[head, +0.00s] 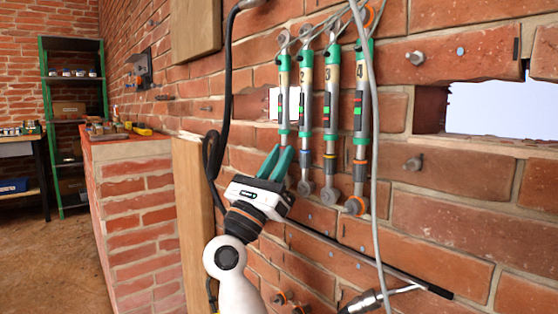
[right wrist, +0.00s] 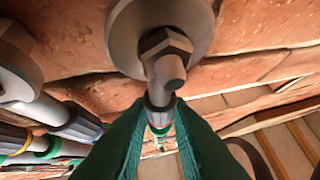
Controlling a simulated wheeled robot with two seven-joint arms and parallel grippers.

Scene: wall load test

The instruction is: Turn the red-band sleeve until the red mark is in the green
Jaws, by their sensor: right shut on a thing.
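Several numbered rods hang side by side on the brick wall in the head view, each with a green upper body and a grey lower sleeve. The leftmost rod (head: 284,95) runs down behind my right gripper (head: 280,152), whose teal fingers are on its lower part. In the right wrist view, the gripper (right wrist: 159,135) is shut on a grey sleeve (right wrist: 160,115) showing a narrow red band and some green beyond it. The gripper hides much of the sleeve in the head view. I cannot read the red mark against the green there. My left gripper is not in view.
The neighbouring rods (head: 331,100) stand close on the right, one with a blue band, another orange. A grey cable (head: 374,130) hangs in front of the wall. Bolts protrude around. A brick ledge (head: 130,145) stands at left, with a green shelf (head: 48,120) behind.

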